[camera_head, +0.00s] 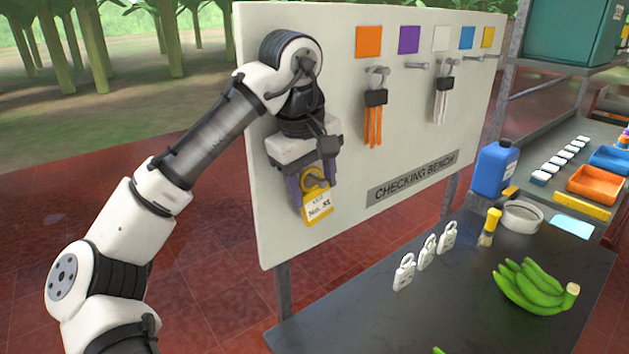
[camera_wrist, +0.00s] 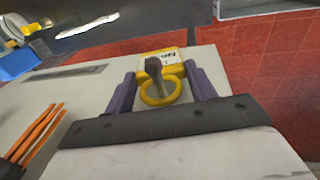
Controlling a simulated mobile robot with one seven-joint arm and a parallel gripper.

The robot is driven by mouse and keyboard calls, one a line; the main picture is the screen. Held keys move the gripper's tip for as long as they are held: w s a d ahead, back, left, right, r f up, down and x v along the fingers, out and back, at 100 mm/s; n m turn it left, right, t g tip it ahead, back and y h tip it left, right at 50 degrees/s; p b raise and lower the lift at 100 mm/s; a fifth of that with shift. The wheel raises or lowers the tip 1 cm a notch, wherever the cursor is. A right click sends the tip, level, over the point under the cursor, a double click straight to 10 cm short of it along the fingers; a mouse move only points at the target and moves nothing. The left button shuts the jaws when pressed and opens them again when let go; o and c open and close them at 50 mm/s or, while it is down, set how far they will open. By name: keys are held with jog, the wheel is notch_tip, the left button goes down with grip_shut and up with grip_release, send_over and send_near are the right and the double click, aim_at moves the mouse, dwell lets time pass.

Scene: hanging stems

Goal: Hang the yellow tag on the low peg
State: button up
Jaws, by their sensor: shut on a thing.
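The yellow tag (camera_head: 318,207) with its white label and yellow ring hangs from my gripper (camera_head: 313,184) in front of the board's lower left part. In the wrist view, the purple fingers of my gripper (camera_wrist: 160,88) stand either side of the tag's ring (camera_wrist: 143,94), and the tag body (camera_wrist: 173,68) lies beyond it. A grey peg (camera_wrist: 153,68) shows there. It seems to run through the ring's opening, its end overlapping the tag. In the head view this peg is hidden behind my gripper.
The pale board (camera_head: 350,190) carries upper pegs; two hold black-clipped bundles, one orange (camera_head: 373,125) and one white (camera_head: 441,105). The dark bench (camera_head: 450,300) holds padlocks (camera_head: 427,252), bananas (camera_head: 535,287), a brush (camera_head: 490,226) and a blue bottle (camera_head: 495,168). Open floor lies left of the board.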

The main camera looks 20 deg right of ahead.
dwell(0.4)
jog(key=o, duration=1)
jog(key=shift+o, duration=0.2)
jog(key=shift+r, duration=0.15)
